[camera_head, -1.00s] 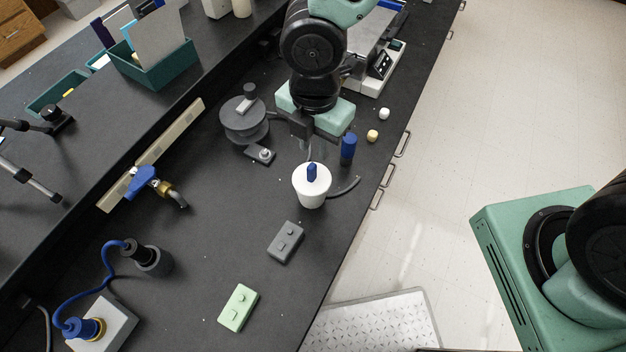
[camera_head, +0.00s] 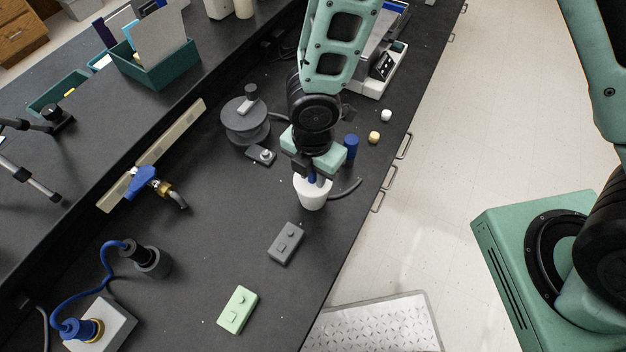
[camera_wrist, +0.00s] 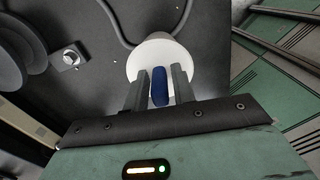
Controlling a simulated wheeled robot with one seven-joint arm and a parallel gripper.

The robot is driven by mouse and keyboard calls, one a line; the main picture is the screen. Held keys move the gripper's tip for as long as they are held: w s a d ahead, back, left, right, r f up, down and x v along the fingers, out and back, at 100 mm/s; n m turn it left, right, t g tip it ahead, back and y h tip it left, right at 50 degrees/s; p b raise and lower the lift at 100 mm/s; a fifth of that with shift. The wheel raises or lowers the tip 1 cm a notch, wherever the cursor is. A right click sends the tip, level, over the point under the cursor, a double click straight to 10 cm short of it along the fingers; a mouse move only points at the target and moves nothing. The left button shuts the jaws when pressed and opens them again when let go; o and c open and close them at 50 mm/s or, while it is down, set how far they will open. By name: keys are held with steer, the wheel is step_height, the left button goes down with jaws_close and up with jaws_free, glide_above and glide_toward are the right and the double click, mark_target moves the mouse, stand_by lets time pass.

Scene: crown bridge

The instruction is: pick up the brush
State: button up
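The brush shows as an upright blue handle (camera_head: 312,178) in a white cup (camera_head: 312,196) on the dark bench; its lower end is hidden in the cup. In the wrist view the blue handle (camera_wrist: 159,87) stands between the two fingers of my gripper (camera_wrist: 160,88), with the white cup (camera_wrist: 160,58) behind. My gripper (camera_head: 313,177) is directly above the cup, pointing down. Its fingers are apart, one on each side of the handle, with narrow gaps that look clear of it. The head view partly hides the handle behind the gripper.
A blue cylinder (camera_head: 351,146) stands just right of my gripper. A grey block (camera_head: 286,243) and a green block (camera_head: 238,310) lie nearer the front. A grey round device (camera_head: 245,122) stands to the left. A dark cable (camera_head: 346,190) curves beside the cup.

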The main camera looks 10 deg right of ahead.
jaws_close()
step_height(320, 180, up, 10)
steer(key=shift+r+p, duration=0.1)
steer(key=shift+p, duration=0.4)
